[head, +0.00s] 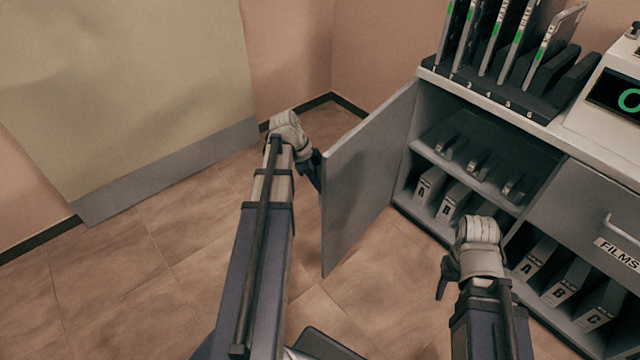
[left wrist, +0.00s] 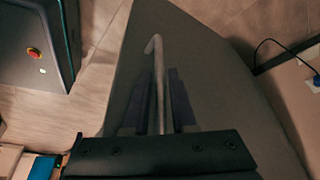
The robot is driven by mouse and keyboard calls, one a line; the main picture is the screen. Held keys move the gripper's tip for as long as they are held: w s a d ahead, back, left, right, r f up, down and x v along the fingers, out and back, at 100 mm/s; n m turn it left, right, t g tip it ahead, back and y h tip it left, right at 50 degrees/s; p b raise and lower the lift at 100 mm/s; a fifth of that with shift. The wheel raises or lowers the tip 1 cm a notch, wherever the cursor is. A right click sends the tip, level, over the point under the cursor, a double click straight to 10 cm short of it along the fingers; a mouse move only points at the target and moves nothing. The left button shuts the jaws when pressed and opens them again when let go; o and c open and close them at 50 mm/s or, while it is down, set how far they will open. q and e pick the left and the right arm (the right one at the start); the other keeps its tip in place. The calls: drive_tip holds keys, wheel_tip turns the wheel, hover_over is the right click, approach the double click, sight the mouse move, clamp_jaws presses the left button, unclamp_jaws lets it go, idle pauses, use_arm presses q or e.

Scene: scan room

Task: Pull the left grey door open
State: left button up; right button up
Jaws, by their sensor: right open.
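The left grey door (head: 355,185) stands swung out from the left end of the cabinet, at a wide angle to its front. My left gripper (head: 314,168) is at the door's outer face, near its free edge. In the left wrist view the pale bar handle (left wrist: 158,80) runs between the dark fingers of my left gripper (left wrist: 160,105), which look shut on it. The door panel (left wrist: 210,75) fills the middle of that view. In the head view the handle is hidden. My right gripper (head: 445,278) is open and empty, in front of the cabinet's lower shelves.
The opened cabinet (head: 405,200) shows a shelf with dark holders and binders. A closed grey drawer front (head: 590,205) labelled FILMS is at right. Upright panels in a rack (head: 535,100) stand on top. Tiled floor (head: 130,270) is clear at left, before a pale wall panel (head: 130,80).

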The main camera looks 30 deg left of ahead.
use_arm(q)
drive_tip(key=shift+o, duration=1.4)
drive_tip(key=shift+r, duration=0.15)
drive_tip(key=p+v, duration=0.7)
drive_tip(key=shift+a+r, duration=0.15)
drive_tip(key=shift+r, duration=0.05)
